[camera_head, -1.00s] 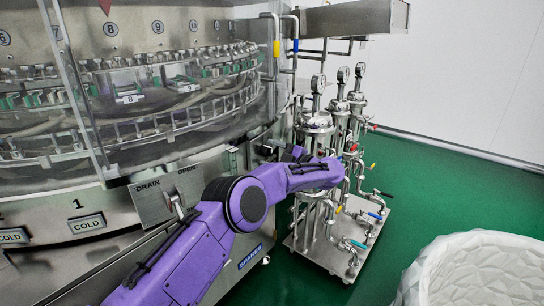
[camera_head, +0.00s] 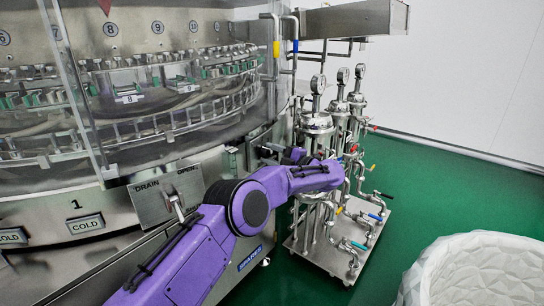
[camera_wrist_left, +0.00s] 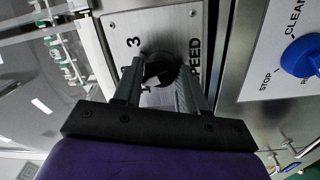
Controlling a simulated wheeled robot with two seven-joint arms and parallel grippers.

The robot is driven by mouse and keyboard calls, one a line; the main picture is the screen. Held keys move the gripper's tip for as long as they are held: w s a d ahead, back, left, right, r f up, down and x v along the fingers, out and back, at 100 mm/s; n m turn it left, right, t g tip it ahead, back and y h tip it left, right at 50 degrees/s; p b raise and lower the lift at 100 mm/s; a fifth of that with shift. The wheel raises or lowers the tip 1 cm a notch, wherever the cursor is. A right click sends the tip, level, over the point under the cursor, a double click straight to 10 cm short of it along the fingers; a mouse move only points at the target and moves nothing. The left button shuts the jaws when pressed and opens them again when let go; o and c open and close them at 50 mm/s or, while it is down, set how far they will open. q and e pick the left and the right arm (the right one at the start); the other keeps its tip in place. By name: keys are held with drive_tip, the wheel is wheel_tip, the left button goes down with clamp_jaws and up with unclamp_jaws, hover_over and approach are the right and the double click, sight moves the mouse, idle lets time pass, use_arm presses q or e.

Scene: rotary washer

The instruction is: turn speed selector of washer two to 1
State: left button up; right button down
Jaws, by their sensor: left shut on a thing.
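In the left wrist view, a dark round selector knob (camera_wrist_left: 158,64) sits on a metal panel (camera_wrist_left: 168,24) marked "3" and "SPEED". The two fingers of my left gripper (camera_wrist_left: 161,76) are on either side of the knob and shut on it. The fingers hide part of the dial, and I cannot read where the knob points. In the head view my purple left arm reaches across to the right side of the washer (camera_head: 128,160); the selector is hidden there. My right gripper is not in view.
A blue knob (camera_wrist_left: 299,56) marked "STOP" and "CLEAN" is on the neighbouring panel. A drain lever panel (camera_head: 152,204) is left of my arm. Piped metal filter housings (camera_head: 317,124) stand close to my wrist. A white bin (camera_head: 475,270) is at the lower right.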

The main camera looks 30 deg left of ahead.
use_arm(q)
drive_tip(key=n, duration=0.1)
drive_tip(key=n+b, duration=0.1)
drive_tip(key=n, duration=0.1)
drive_tip(key=shift+f, duration=0.35)
drive_tip(key=shift+n+g+y+b, duration=0.3)
drive_tip(key=shift+n+b, duration=0.45)
drive_tip(key=shift+n, duration=0.75)
drive_tip(key=o, duration=1)
drive_tip(key=shift+r, duration=0.1)
drive_tip(key=d+p, duration=0.1)
drive_tip(key=d, duration=0.9)
drive_tip(key=shift+d+f+p, duration=0.3)
drive_tip(key=shift+f+p, duration=0.1)
drive_tip(key=shift+f, duration=0.05)
